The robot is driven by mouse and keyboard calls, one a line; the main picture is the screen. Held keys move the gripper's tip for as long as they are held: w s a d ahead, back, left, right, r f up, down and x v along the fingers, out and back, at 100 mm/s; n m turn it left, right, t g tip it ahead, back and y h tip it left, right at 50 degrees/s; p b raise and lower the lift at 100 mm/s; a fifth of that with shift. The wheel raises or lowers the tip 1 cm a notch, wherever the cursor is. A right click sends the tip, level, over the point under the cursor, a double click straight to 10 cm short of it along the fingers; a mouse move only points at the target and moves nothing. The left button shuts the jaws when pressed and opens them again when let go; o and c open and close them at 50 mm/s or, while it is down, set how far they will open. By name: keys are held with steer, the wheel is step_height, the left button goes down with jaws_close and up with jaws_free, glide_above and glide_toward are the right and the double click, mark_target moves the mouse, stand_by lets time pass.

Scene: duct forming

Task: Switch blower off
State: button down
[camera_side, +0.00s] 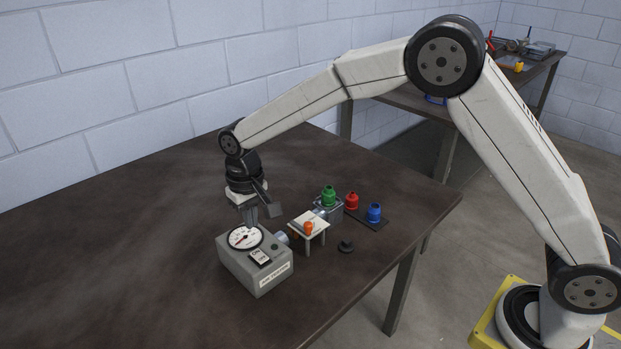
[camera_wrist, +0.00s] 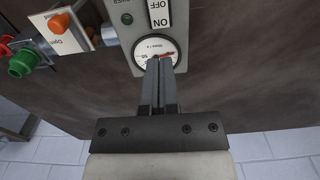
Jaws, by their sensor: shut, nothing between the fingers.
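The blower box (camera_side: 257,268) is a grey box on the brown table, with a round white gauge (camera_side: 244,237) and a white rocker switch (camera_side: 260,257) on its top. The wrist view shows the gauge (camera_wrist: 157,52) and the switch (camera_wrist: 159,12), marked OFF and ON. My gripper (camera_side: 250,222) is shut and empty, pointing down over the gauge side of the box. In the wrist view, my gripper's fingers (camera_wrist: 160,62) lie together and overlap the lower part of the gauge. I cannot tell whether they touch it. The switch lies beyond the fingertips, and its pressed side is unclear.
A small white stand with an orange knob (camera_side: 308,227) is beside the box. Green (camera_side: 329,196), red (camera_side: 352,201) and blue (camera_side: 374,212) fittings stand further right. A dark cap (camera_side: 346,246) lies near the stand. The table's left side is clear.

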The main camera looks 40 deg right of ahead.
mark_target(260, 255)
step_height(260, 255, down, 7)
steer(key=shift+f, duration=0.15)
stand_by(0.5)
steer(key=shift+f, duration=0.15)
steer(key=shift+s, duration=0.1)
steer(key=shift+s+r, duration=0.3)
steer(key=shift+s, duration=0.25)
stand_by(0.3)
steer(key=shift+r, duration=0.1)
step_height(260, 255, up, 14)
steer(key=w, duration=0.2)
steer(key=shift+w, duration=0.2)
stand_by(0.6)
